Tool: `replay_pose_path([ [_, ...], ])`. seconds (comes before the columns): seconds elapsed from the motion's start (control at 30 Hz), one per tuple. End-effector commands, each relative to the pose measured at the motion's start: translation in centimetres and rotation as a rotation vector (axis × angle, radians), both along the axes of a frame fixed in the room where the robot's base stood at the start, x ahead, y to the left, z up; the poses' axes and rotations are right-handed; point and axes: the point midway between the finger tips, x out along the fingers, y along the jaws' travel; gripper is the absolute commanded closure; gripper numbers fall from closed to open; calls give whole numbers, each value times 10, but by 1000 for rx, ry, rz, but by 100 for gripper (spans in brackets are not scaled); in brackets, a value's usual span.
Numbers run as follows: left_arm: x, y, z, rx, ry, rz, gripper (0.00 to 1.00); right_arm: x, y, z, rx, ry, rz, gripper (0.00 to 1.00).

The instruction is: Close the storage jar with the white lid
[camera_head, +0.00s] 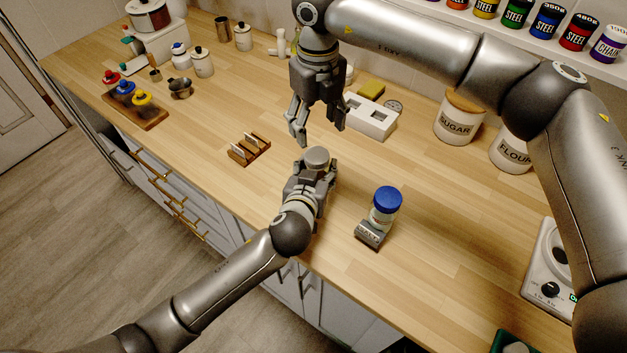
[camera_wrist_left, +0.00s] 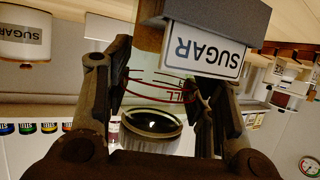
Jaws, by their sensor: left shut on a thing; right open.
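My left gripper (camera_head: 314,176) is shut on a clear storage jar (camera_head: 318,157) standing on the counter. In the left wrist view, which is upside down, the glass jar (camera_wrist_left: 160,90) with red markings is between the fingers. A dark round mouth or top with a grey rim shows there; I cannot tell which. A SUGAR label holder (camera_wrist_left: 205,48) is beside it. My right gripper (camera_head: 318,128) is open and empty, pointing down above and behind the jar. A wooden rack (camera_head: 249,150) left of the jar holds pale upright discs; I cannot tell if one is the white lid.
A blue-lidded jar (camera_head: 386,205) with a SALT label stands right of the held jar. A white block (camera_head: 370,118) and the sugar canister (camera_head: 459,116) stand behind. The counter between rack and front edge is clear.

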Motion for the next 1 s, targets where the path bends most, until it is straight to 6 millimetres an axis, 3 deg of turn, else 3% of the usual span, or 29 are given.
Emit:
replay_pose_path([
  [0.03, 0, 0, 0, 0, 0, 0, 72, 0, 0, 0, 0, 0, 0, 36],
  [0.27, 0, 0, 0, 0, 0, 0, 100, 0, 0, 0, 0, 0, 2, 36],
  [0.43, 0, 0, 0, 0, 0, 0, 100, 0, 0, 0, 0, -1, 76, 36],
  [0.57, 0, 0, 0, 0, 1, 0, 100, 0, 0, 0, -2, -1, 237, 36],
  [1.0, 0, 0, 0, 0, 1, 0, 100, 0, 1, 1, -1, -2, 984, 36],
])
